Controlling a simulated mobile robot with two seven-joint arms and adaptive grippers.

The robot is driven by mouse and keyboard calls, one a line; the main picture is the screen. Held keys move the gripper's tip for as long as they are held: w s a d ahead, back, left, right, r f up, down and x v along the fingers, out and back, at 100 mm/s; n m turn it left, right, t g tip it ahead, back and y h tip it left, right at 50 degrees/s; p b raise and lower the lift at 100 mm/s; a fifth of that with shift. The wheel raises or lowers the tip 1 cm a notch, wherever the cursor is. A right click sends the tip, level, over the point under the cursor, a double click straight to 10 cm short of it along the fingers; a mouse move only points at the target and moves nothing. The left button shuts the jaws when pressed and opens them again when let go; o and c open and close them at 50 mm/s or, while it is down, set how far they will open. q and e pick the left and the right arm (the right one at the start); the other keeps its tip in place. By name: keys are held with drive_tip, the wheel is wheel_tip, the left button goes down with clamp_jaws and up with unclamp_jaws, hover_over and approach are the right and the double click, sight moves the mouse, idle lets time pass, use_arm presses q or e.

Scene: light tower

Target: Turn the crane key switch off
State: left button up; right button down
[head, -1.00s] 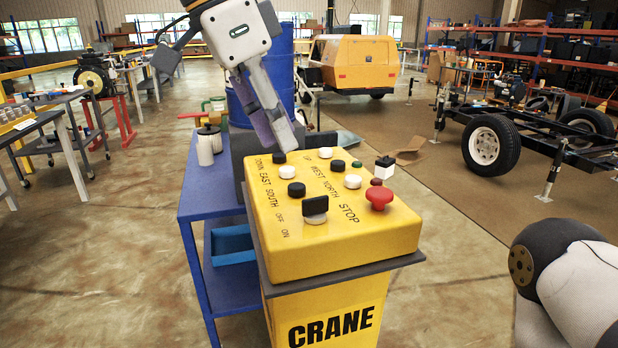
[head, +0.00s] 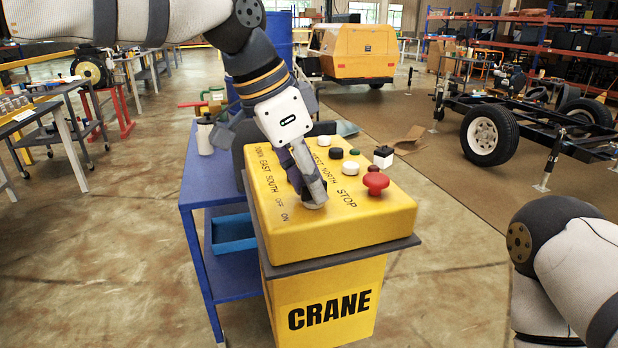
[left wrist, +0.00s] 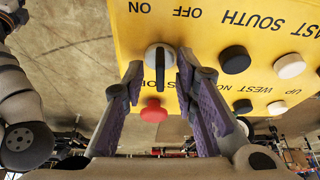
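The crane key switch (left wrist: 152,56), a black handle on a pale round base, is on the yellow crane panel (head: 370,222), by the ON and OFF labels. In the head view its pale base (head: 313,204) barely shows; my gripper hides the handle. My left gripper (head: 312,194) points down over the switch. In the left wrist view, the fingers of my left gripper (left wrist: 160,72) are apart, one on each side of the handle, with gaps visible. Whether a fingertip touches the base I cannot tell. My right gripper is not in view.
A red stop button (head: 376,183) and several black and white push buttons, including a white one (head: 351,169), stand close to the switch. A blue table (head: 190,190) with a white bottle (head: 205,137) is left of the panel. Floor right of the panel is open.

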use_arm(q)
clamp_jaws()
drive_tip(key=n, duration=0.2)
drive_tip(key=n+t+y, duration=0.1)
drive_tip(key=n, duration=0.2)
drive_tip(key=shift+s+d+t, duration=0.1)
drive_tip(key=shift+s+t, duration=0.05)
drive_tip(key=shift+t, duration=0.15)
drive_tip(key=shift+o, duration=0.6)
unclamp_jaws()
drive_tip(key=v, duration=1.2)
drive_tip(key=shift+d, duration=0.15)
